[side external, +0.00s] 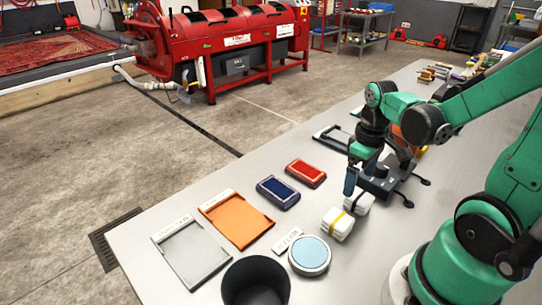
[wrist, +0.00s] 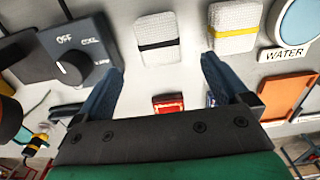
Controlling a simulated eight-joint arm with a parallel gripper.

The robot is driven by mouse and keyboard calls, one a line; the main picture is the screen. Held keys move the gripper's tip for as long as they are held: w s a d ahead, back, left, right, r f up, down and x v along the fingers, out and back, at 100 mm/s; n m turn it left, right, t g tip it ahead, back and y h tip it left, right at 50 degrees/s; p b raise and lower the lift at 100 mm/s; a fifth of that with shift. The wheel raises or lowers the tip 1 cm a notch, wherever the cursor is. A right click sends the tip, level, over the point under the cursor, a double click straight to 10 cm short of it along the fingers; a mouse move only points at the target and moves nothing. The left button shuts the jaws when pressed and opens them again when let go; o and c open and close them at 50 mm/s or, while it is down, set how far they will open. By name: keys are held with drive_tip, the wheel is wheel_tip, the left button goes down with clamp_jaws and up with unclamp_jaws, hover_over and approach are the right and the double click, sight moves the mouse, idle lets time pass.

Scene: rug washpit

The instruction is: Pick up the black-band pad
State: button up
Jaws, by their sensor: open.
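The black-band pad (side external: 361,203) is a small white block with a black strip around it. It lies on the grey table beside the white yellow-band pad (side external: 338,225). In the wrist view the black-band pad (wrist: 156,52) shows ahead of the gap between my fingertips, with the yellow-band pad (wrist: 232,17) to its right. My gripper (side external: 352,181) is open and empty, its blue fingers pointing down just above and behind the black-band pad. Both fingers of my gripper (wrist: 163,68) show in the wrist view. The side view hides one finger.
A dark dial unit (wrist: 73,67) stands left of the pad in the wrist view.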

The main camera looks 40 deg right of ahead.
sight(356, 193)
drive_tip(key=shift+f, duration=2.65)
drive_tip(key=c, duration=1.3)
drive_tip(key=shift+r, duration=0.1)
drive_tip(key=shift+c, duration=0.2)
wheel_tip(356, 193, up, 20)
